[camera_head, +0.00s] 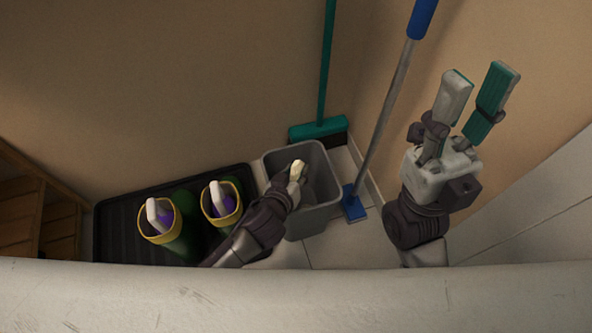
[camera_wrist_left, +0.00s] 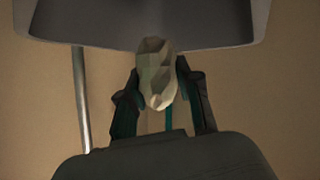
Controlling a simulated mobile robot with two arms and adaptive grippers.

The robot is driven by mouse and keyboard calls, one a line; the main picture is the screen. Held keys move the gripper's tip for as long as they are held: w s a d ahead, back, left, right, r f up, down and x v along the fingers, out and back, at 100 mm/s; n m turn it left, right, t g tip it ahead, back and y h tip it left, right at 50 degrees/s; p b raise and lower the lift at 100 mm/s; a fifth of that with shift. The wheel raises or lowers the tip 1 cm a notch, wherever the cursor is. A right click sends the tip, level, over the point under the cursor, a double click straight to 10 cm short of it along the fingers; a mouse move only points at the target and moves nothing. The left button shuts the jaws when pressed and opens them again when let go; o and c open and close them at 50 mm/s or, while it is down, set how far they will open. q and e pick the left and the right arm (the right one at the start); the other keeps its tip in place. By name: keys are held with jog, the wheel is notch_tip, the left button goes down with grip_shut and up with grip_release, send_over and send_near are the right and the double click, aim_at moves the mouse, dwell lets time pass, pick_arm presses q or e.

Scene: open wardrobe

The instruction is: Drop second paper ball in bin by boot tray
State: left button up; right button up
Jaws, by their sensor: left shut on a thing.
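A grey bin (camera_head: 322,185) stands open on the floor beside the black boot tray (camera_head: 118,222). My left gripper (camera_head: 296,172) is over the bin's opening in the head view. It is shut on a pale crumpled paper ball (camera_wrist_left: 156,72), which sits between its fingers in the left wrist view. The bin's wall (camera_wrist_left: 225,32) shows past the ball there. The ball's height relative to the bin's rim is hard to tell. My right gripper (camera_head: 482,104) is raised at the right, open and empty. The bottom of the bin is mostly hidden by my left arm.
Green boots with yellow rims (camera_head: 174,238) stand on the tray, with white and purple items inside. A teal broom (camera_head: 318,129) leans behind the bin. A blue-handled mop (camera_head: 385,110) stands right of it. Wooden shelving (camera_head: 22,210) is at the left.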

pick_arm(q)
jog(key=shift+w+f+b, duration=0.15)
jog(key=shift+f+b, duration=0.75)
jog(key=shift+f, duration=0.4)
jog(key=o, duration=1)
jog(key=shift+c, duration=0.2)
jog(key=shift+r, duration=0.1)
jog(key=v, duration=1.2)
